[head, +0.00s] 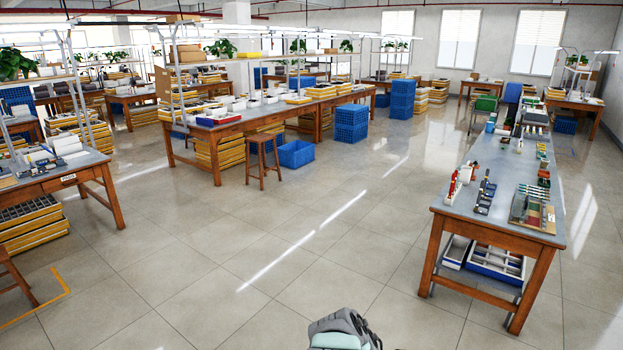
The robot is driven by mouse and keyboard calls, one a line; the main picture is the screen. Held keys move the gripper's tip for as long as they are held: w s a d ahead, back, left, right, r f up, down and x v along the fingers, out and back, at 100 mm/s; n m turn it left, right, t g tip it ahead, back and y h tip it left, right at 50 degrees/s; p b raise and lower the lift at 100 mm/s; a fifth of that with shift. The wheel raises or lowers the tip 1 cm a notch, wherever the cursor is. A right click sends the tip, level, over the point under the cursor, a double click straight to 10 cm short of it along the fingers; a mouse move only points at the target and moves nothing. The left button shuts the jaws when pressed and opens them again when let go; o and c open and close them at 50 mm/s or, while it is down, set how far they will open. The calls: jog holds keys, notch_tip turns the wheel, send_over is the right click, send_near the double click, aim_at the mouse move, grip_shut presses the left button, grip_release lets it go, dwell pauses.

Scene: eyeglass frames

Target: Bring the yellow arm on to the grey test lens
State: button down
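I cannot make out the yellow arm or the grey test lens; the small items on the right workbench (478,213) are too small to tell apart. Near its front end lie a flat board with coloured patches (533,213), a row of small dark pieces (485,195) and a red and white item (454,186). A grey and pale teal part of my own body shows at the bottom edge. My gripper's fingers are not in view.
Blue and white trays (497,262) sit under the right workbench. A long table (207,135) with shelves stands left of centre, with a wooden stool (263,160) and blue bin (296,154) beside it. Another workbench (85,160) is at far left. The tiled floor between is clear.

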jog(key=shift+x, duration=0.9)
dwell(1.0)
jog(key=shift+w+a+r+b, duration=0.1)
jog(key=shift+b, duration=0.2)
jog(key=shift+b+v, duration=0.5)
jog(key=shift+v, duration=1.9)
